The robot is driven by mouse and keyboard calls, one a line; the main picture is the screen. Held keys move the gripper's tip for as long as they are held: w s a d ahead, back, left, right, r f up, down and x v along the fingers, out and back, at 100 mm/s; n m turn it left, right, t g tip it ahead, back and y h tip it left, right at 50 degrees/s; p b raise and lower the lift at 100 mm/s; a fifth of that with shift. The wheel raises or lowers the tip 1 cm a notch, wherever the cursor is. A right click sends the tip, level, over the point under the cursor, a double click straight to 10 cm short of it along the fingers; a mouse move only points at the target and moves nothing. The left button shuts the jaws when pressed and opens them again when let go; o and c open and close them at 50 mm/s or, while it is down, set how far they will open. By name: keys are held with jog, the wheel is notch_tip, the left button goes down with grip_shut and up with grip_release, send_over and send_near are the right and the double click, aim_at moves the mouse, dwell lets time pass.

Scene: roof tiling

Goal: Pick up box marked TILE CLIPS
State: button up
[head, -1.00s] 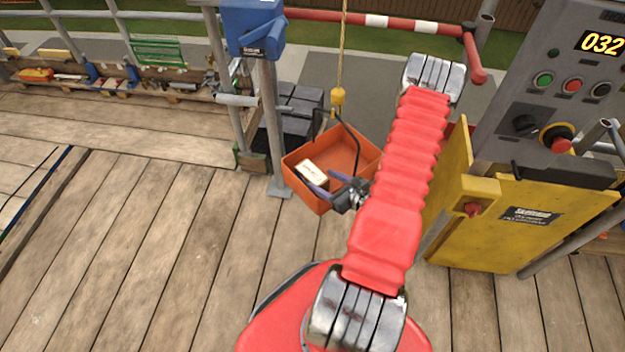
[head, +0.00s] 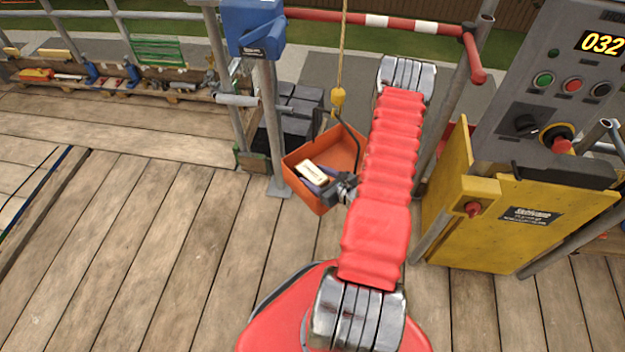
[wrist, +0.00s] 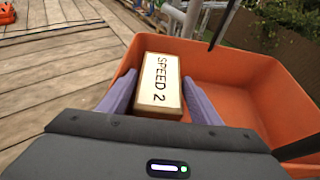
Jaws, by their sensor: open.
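A small cream box lies in the left part of an orange tray (head: 300,190); it also shows in the wrist view (wrist: 159,88), where its top reads "SPEED 2". No box marked TILE CLIPS can be read in either view. My gripper (head: 316,178) is at the tray, over its near left side. In the wrist view, my gripper (wrist: 159,80) is open, with one purple finger on each side of the box's near half. Whether the fingers touch the box cannot be told.
The tray hangs from a yellow hook (head: 338,97) on a rope, with a dark bar beside it. A scaffold post (head: 270,130) stands left of it, and a yellow panel (head: 510,225) with a control box stands right. Plank floor in front is clear.

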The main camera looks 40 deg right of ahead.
jog(key=shift+c, duration=0.4)
jog(key=c, duration=1.3)
jog(key=shift+r, duration=0.2)
jog(key=shift+r, duration=4.85)
